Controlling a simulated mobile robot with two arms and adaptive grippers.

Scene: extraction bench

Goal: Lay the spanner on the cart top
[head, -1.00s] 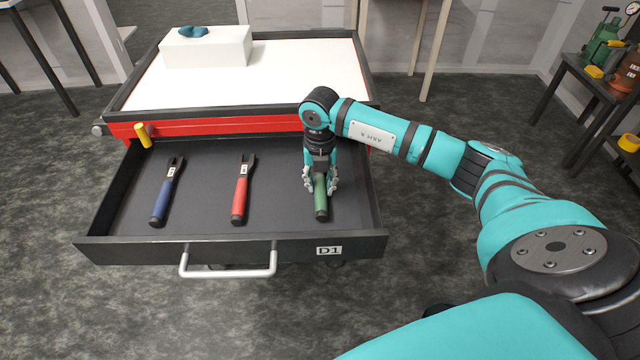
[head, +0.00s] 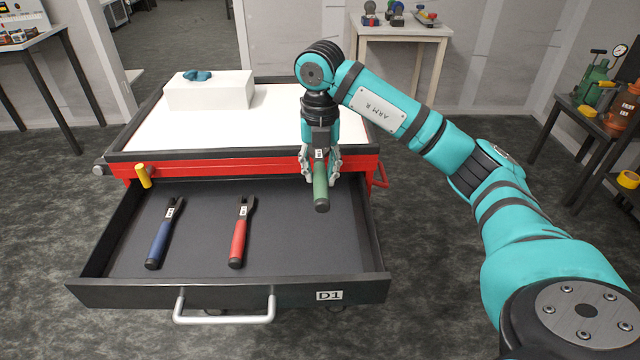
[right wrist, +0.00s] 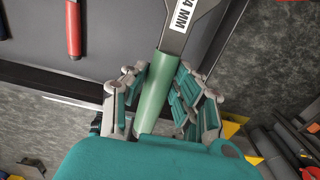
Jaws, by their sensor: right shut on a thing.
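The green-handled spanner (head: 320,190) is held above the open drawer, near its right side. My right gripper (head: 320,168) is shut on its handle. In the right wrist view the green handle (right wrist: 157,92) sits between the fingers (right wrist: 160,98), and a white label ending in "4 MM" shows on the metal shank. The cart top (head: 270,115) is a white surface with a dark rim, behind the drawer. My left gripper is not in view.
The open drawer (head: 225,293), labelled D1, holds a blue-handled spanner (head: 160,240) and a red-handled spanner (head: 239,240). A white box (head: 210,92) with a blue item (head: 197,76) stands at the cart top's back left. The cart top's middle and front are clear.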

